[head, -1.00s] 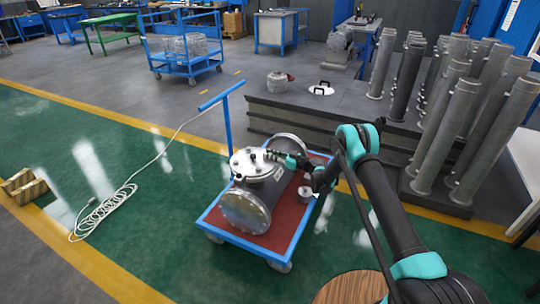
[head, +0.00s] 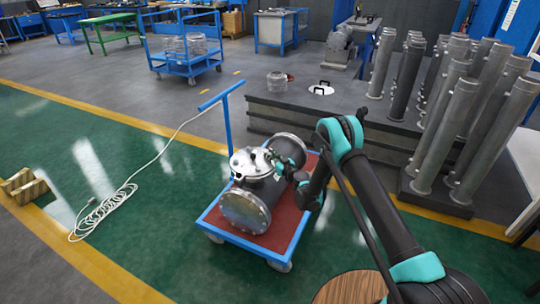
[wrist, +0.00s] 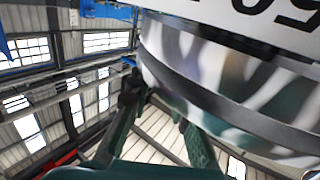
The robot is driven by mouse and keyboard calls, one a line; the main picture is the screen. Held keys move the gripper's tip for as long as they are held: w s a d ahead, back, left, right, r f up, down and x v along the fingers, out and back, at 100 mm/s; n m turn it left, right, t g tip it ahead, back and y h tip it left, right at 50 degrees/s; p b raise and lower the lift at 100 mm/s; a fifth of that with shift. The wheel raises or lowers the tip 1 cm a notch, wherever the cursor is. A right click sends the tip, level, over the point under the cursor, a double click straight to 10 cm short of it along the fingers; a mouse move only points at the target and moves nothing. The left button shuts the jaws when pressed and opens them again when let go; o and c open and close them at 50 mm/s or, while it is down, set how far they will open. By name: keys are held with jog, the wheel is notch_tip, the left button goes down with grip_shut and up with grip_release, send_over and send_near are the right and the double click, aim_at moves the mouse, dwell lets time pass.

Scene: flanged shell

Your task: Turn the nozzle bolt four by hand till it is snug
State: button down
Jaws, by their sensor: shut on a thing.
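The flanged shell (head: 244,211) lies on the blue cart with its round end flange facing front. Its nozzle, topped by a pale metal cover (head: 250,162), points up. My gripper (head: 272,155) is at the right side of the nozzle's rim, its fingers closed there. In the wrist view the curved flange edge (wrist: 235,105) fills the upper right, seen from below. The fingers (wrist: 160,105) reach up beside this edge. The nozzle bolt four between them is too small or hidden to make out in either view.
The blue cart (head: 236,238) has a red deck and a tall push handle (head: 222,95). A white cable (head: 105,208) lies coiled on the green floor at left. Upright grey pipes (head: 445,120) stand at right. A dark low platform (head: 300,108) is behind the cart.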

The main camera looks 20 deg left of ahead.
aim_at(270, 153)
dwell(0.3)
jog(key=c, duration=1.4)
grip_release()
jog(key=shift+o, duration=0.2)
notch_tip(270, 153, up, 10)
